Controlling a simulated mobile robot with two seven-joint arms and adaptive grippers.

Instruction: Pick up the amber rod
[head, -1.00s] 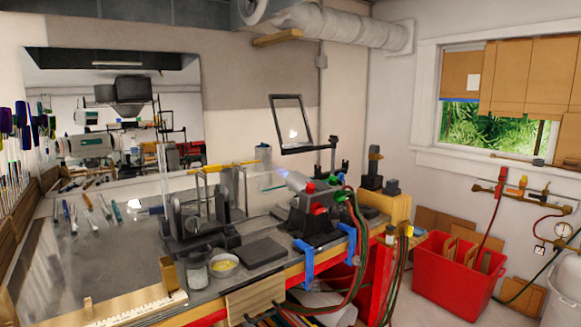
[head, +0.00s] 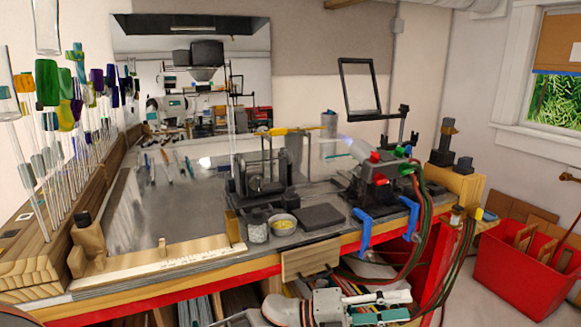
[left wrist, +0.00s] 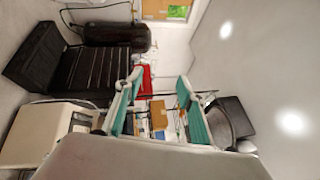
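An amber-yellow rod (head: 296,130) lies level across the top of a dark metal stand (head: 262,178) on the bench, in the middle of the head view. My left gripper (head: 408,306) is low in the head view, in front of the bench and below its top, well apart from the rod. In the left wrist view its two teal-padded fingers (left wrist: 161,74) are spread, with nothing held between them. The rod cannot be made out in the left wrist view. My right gripper is in neither view.
A rack of upright coloured rods (head: 70,150) stands at the left. A torch (head: 375,170) with a bluish flame stands right of the metal stand. A jar (head: 257,230), a yellow-filled bowl (head: 283,225) and a dark block (head: 320,216) sit in front. The left bench top is mostly clear.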

